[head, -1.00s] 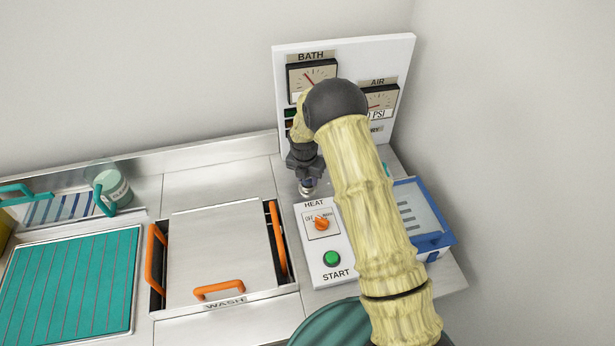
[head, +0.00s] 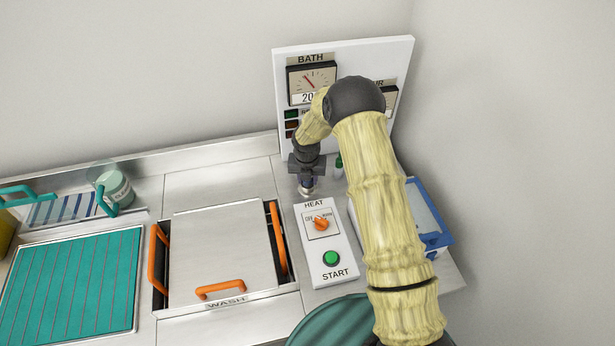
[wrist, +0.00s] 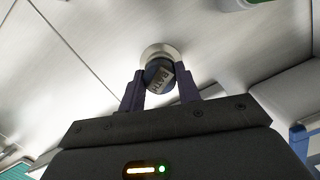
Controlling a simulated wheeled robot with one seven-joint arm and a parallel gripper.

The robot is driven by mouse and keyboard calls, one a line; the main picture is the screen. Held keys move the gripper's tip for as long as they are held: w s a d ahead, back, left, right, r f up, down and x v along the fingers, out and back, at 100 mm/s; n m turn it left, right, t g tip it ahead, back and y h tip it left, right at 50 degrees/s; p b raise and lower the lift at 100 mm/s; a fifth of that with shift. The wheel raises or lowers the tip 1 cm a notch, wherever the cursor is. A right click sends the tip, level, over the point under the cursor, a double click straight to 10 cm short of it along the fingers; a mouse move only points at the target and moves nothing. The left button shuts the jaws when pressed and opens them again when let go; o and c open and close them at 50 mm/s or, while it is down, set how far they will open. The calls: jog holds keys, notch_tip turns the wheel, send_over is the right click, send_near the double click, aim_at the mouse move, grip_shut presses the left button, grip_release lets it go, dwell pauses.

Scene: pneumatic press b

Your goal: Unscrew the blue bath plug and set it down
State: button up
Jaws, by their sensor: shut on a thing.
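My gripper (wrist: 160,88) is shut on the plug, one finger on each side. In the head view my gripper (head: 306,184) points down at the counter behind the heat control box, and the plug is mostly hidden by it. I cannot tell whether the plug is loose in its collar.
The heat box (head: 327,245) with an orange knob and green start button stands just in front. The wash lid (head: 220,245) with orange handles is to the left. The gauge panel (head: 345,50) rises behind. A blue-edged container (head: 437,238) is at the right. Bare steel (head: 205,187) lies left of my gripper.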

jog(key=shift+n+p, duration=0.5)
jog(key=shift+n, duration=0.4)
jog(key=shift+d+r+n+p, duration=0.1)
jog(key=shift+n+p, duration=0.6)
jog(key=shift+n, duration=0.3)
